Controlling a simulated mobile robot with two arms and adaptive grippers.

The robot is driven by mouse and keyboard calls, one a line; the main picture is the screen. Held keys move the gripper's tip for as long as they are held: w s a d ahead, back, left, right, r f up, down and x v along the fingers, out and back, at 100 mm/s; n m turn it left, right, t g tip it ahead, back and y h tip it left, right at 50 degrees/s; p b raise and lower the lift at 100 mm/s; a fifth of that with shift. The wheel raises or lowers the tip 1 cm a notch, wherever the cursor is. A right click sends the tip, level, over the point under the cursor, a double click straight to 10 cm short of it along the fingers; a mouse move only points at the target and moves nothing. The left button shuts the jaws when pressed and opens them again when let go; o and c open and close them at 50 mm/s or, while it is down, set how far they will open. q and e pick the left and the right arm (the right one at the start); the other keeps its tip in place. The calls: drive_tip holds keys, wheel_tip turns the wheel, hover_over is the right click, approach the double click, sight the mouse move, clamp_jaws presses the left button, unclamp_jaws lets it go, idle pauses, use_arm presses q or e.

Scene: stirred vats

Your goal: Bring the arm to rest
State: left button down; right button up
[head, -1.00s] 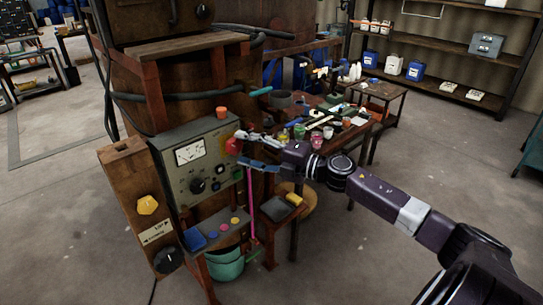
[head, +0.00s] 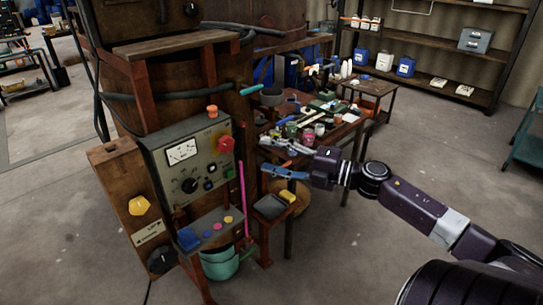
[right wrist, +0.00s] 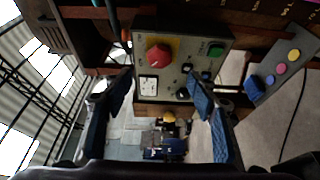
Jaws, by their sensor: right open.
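My right gripper (head: 265,156) is open and empty in the head view, to the right of the grey control panel (head: 165,178) and apart from its red button (head: 226,144). My right arm (head: 412,202) reaches in from the lower right. In the right wrist view my two fingers stand wide apart (right wrist: 158,80), with the panel (right wrist: 225,36) and its red button (right wrist: 158,55) beyond them. Nothing shows between the fingers. My left gripper is not in view.
A cluttered workbench (head: 262,130) stands just behind my right gripper. Below are a small stand with a yellow sponge (head: 288,196) and a green bucket (head: 219,262). A large wooden vat (head: 170,85) rises behind the panel. The floor (head: 335,250) at right centre is clear.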

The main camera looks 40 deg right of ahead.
idle(0.5)
